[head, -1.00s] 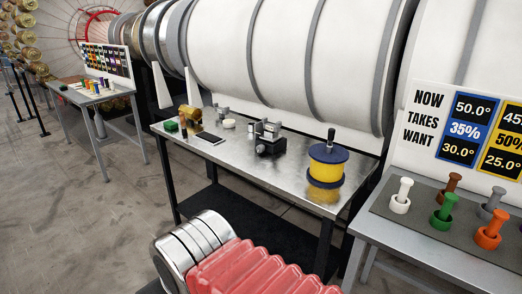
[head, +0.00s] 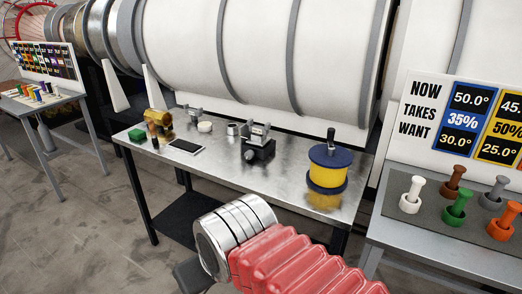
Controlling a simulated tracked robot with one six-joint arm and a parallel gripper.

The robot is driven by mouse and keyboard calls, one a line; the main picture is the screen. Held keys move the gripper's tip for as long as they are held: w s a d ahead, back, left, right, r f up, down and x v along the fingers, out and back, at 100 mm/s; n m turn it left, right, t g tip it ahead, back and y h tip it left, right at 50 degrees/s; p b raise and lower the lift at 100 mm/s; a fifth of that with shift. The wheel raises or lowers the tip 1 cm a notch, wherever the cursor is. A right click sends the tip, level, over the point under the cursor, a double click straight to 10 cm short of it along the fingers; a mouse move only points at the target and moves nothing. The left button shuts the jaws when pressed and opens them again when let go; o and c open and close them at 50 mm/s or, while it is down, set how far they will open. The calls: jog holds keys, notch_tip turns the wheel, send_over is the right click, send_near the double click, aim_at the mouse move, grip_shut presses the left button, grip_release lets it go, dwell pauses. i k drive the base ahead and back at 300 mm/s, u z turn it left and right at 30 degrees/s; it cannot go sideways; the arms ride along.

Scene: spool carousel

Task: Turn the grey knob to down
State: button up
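The grey knob (head: 494,193) stands in the back row of a dark panel at the right. It looks like a peg with a round base, and its peg leans up and to the right. A white knob (head: 411,196), a brown knob (head: 453,185), a green knob (head: 456,208) and an orange knob (head: 504,222) stand around it. The fingers of my gripper do not show. My arm, with red bellows and silver rings, fills the bottom middle, well to the left of the knobs.
A sign board (head: 465,125) with numbers stands behind the knobs. A metal table (head: 215,172) left of them holds a yellow spool (head: 327,172), a dark clamp device (head: 258,146) and a phone (head: 185,147). Large white drums rise behind. Open floor lies at lower left.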

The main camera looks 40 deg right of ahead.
aim_at(250, 154)
jog(key=z, duration=0.1)
jog(key=i, duration=0.75)
jog(key=u, duration=0.6)
jog(key=i, duration=0.55)
jog(key=u, duration=0.4)
